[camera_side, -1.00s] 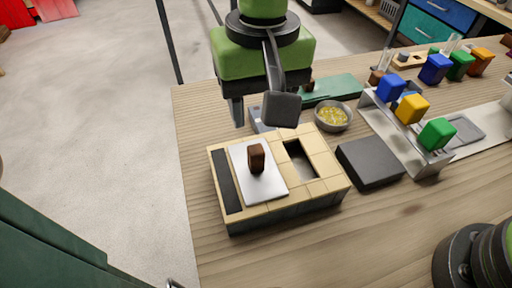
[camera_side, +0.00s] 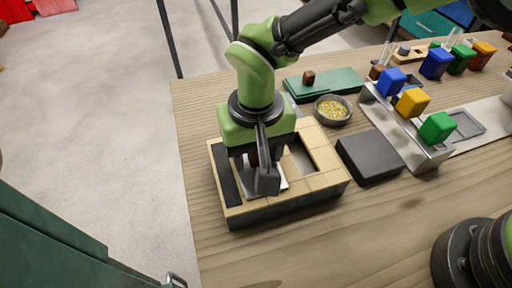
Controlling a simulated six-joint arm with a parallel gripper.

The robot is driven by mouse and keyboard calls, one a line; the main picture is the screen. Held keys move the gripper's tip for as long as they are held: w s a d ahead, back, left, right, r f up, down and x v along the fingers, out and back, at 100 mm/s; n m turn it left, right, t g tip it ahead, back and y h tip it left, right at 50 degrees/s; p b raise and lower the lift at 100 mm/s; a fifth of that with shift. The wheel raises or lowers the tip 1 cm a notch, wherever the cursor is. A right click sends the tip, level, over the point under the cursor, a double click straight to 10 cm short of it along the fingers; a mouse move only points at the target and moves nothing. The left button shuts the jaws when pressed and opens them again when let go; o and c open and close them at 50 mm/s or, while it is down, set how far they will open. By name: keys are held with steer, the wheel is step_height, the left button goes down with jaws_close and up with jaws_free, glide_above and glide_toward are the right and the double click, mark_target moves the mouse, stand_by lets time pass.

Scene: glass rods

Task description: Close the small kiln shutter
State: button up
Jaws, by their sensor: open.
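The small kiln (camera_side: 318,183) is a low tan-brick box with a dark base on the wooden table. Its rectangular opening (camera_side: 303,160) shows uncovered on the right of the top. The metal shutter plate (camera_side: 280,183) lies on the top left of that opening and is mostly hidden by my gripper. My gripper (camera_side: 250,180) is down over the shutter, pointing downward, with its jaws open around the place of the brown knob. The knob is almost wholly hidden behind the fingers, so contact cannot be told.
A dark grey block (camera_side: 370,157) sits right of the kiln. A bowl of yellow bits (camera_side: 333,109) and a green board (camera_side: 335,83) lie behind it. A metal rack (camera_side: 405,135) with blue, yellow and green-capped items stands further right. The table front is clear.

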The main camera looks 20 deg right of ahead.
jaws_close()
steer(key=shift+d, duration=4.3)
jaws_free()
step_height(320, 180, up, 10)
